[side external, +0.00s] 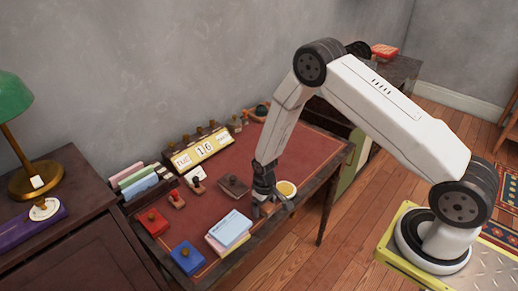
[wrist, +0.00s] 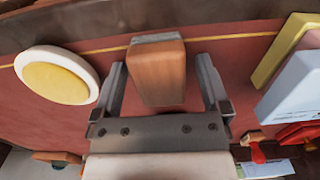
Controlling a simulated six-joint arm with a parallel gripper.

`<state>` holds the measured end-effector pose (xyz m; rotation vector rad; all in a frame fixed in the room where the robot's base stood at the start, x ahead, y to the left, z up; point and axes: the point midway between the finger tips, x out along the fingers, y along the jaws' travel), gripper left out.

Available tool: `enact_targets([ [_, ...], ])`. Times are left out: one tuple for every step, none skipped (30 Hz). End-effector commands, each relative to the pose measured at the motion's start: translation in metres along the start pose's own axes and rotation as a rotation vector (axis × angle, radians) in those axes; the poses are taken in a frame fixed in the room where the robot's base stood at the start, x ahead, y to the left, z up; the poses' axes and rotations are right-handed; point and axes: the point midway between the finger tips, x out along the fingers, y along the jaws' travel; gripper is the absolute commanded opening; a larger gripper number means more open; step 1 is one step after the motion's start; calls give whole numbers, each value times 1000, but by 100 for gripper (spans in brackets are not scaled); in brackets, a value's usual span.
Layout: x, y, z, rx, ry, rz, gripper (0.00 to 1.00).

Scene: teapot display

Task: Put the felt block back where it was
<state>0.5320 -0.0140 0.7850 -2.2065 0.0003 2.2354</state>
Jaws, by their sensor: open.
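The felt block (wrist: 159,75), a wooden block with a grey strip at its far end, lies between the two fingers of my gripper in the wrist view. My gripper (wrist: 161,85) is open, with a finger on each side of the block and a visible gap to each. In the side view my gripper (side external: 264,203) points down low over the red desk top (side external: 278,150), near its front edge. There the block is mostly hidden by the gripper.
A round yellow-centred dish (side external: 286,188) sits just right of my gripper. A stack of blue, pink and yellow paper (side external: 229,229) lies to the left. A dark brown block (side external: 233,185), stamps (side external: 177,199), red pad (side external: 151,222), blue pad (side external: 186,258) and calendar (side external: 202,150) stand farther left and back.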

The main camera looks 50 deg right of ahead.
Motion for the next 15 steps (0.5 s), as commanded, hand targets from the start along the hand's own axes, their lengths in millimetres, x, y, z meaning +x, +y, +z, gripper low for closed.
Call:
enact_targets([
  [-1,0,0,0,0,0,96],
  [-2,0,0,0,0,0,96],
  [-3,0,0,0,0,0,96],
  [-5,0,0,0,1,0,96],
  [-6,0,0,0,1,0,96],
  [-8,0,0,0,1,0,96],
  [-10,0,0,0,1,0,96],
  [-13,0,-1,0,2,0,96],
  [-16,0,-1,0,3,0,96],
  [-19,0,-1,0,3,0,96],
  [-22,0,-1,0,2,0,96],
  [-26,0,0,0,2,0,96],
  [-29,0,-1,0,2,0,96],
  [-33,0,-1,0,2,0,96],
  [-38,0,-1,0,3,0,96],
])
